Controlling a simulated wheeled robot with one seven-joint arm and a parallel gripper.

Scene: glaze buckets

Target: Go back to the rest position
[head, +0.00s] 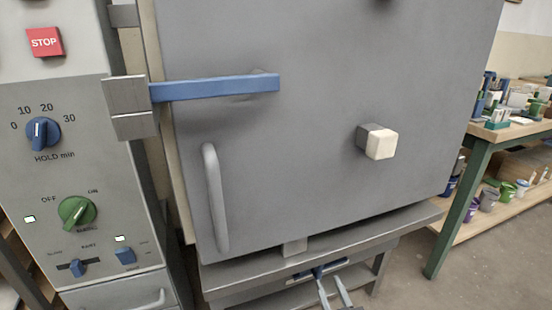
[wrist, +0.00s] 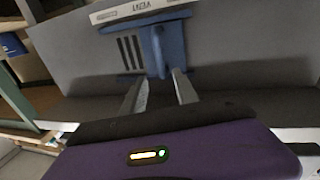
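My gripper (head: 331,281) shows at the bottom of the head view, in front of the kiln's stand. Its two fingers are apart, with nothing seen held between them. In the wrist view my gripper (wrist: 157,75) points at a blue fitting (wrist: 172,32) with an upright blue lever (wrist: 158,52) on a grey panel. The lever's lower end lines up with the gap between the fingertips; I cannot tell whether they touch it. A blue part (head: 318,271) also shows just beyond the fingertips in the head view. The rest of my arm is out of the head view.
A grey kiln door (head: 300,160) with a blue latch bar (head: 215,88) and grey handle (head: 214,198) fills the middle. A control panel (head: 60,180) with a red stop button (head: 44,42) stands left. A green-legged table (head: 460,190) stands right, with open floor (head: 405,275) before it.

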